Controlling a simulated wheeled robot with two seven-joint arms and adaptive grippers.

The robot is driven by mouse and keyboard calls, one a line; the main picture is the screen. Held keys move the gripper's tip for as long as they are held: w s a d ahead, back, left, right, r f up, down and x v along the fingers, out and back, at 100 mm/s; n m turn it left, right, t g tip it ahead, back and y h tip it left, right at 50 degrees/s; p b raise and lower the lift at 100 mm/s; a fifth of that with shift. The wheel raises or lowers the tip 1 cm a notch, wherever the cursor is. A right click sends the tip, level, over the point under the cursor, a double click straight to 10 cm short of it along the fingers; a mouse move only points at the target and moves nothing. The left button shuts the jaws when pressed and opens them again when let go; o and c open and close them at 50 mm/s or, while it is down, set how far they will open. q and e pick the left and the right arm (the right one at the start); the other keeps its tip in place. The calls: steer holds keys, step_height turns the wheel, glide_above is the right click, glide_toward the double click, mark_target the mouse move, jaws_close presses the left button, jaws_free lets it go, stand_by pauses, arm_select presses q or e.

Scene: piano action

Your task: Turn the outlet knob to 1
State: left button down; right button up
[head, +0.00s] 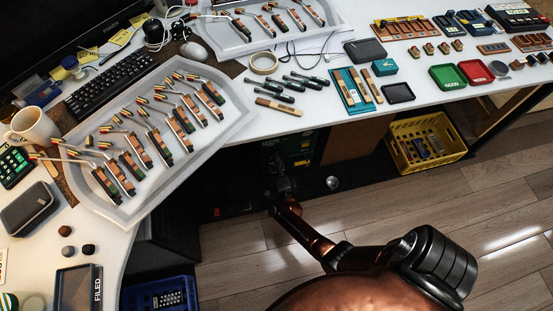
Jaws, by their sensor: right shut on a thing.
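My right arm comes in from the lower right and reaches under the desk. My right gripper (279,182) is dark against the dark space there, in front of a dark unit with green panels (301,146). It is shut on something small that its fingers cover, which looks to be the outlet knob. The knob's setting and any number marks cannot be read. My left gripper is not in view.
The white desk (225,170) overhangs the gripper, with a tray (237,119) of piano hammers on it. A pale round thing (333,182) is right of the gripper. A yellow crate (428,142) stands farther right. Wooden floor is free in front.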

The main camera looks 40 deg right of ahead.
steer(key=shift+f, duration=0.1)
steer(key=o, duration=1.2)
steer(key=shift+c, duration=0.2)
steer(key=v, duration=0.7)
steer(key=shift+s, duration=0.25)
steer(key=shift+a, duration=0.1)
